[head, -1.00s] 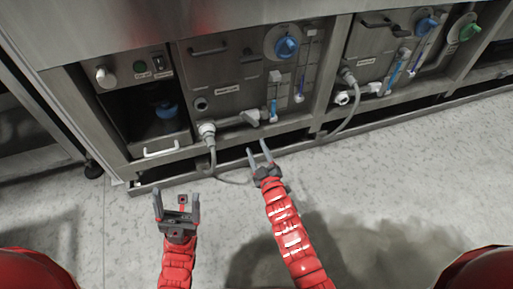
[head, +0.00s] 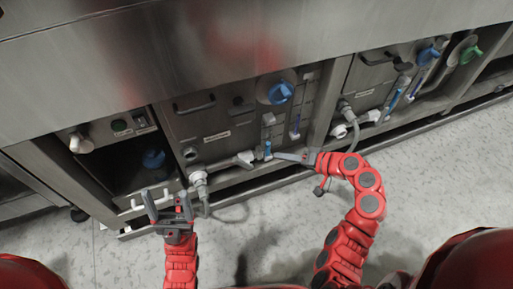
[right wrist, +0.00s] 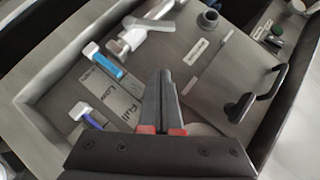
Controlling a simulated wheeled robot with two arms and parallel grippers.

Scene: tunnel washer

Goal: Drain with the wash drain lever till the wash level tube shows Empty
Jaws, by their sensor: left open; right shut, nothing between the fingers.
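My left gripper (head: 166,208) is open and empty, left of the lever.
A second tube (head: 295,129) and a blue knob (head: 281,93) are on the same panel. A hose connector (head: 198,180) is below left of the lever. A similar panel with another blue knob (head: 428,56) is to the right.

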